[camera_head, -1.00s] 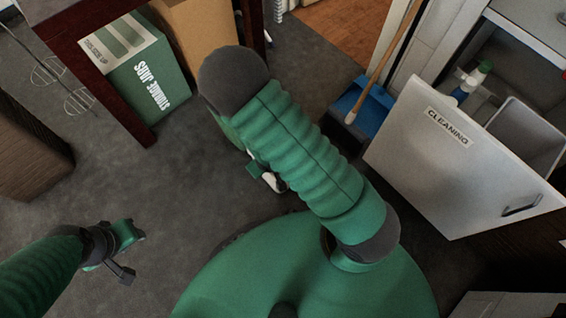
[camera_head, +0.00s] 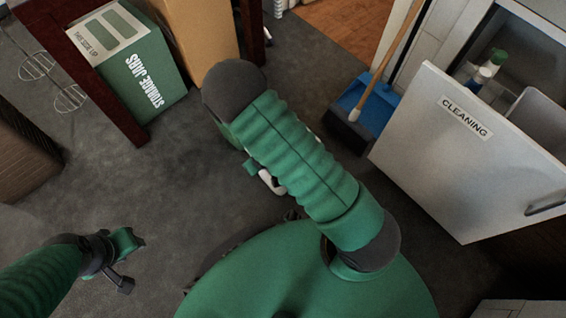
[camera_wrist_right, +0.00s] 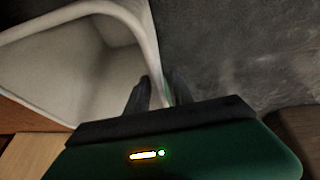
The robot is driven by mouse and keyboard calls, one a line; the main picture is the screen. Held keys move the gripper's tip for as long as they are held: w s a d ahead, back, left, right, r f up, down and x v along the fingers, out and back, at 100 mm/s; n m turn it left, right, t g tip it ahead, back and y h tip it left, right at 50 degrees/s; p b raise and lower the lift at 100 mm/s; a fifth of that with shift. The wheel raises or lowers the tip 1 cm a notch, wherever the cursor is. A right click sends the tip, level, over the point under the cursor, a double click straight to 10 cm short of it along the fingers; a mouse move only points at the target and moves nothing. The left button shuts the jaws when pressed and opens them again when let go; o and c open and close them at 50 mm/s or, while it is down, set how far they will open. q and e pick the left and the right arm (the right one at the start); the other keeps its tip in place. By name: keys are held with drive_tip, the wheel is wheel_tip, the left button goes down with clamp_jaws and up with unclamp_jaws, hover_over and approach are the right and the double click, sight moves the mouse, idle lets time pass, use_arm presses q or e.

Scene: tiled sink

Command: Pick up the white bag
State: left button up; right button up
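A pale white, open-topped thing with a thick curved rim, likely the white bag (camera_wrist_right: 75,60), fills the left of the right wrist view. My right gripper (camera_wrist_right: 157,92) has its two dark fingers a little apart at the bag's right edge, with a strip of its wall between them. Whether they grip it is unclear. In the head view my right arm covers most of this area; a small white patch (camera_head: 271,182) shows beside it. My left gripper (camera_head: 130,262) is open and empty over the floor at lower left.
A green storage jars box (camera_head: 140,65) and a brown carton (camera_head: 200,35) stand at the back left, by a dark red table leg (camera_head: 125,120). Grey carpet (camera_head: 130,185) lies clear at left.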

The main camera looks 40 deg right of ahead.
drive_tip(key=shift+f, duration=0.25)
idle(0.3)
clamp_jaws()
idle(1.3)
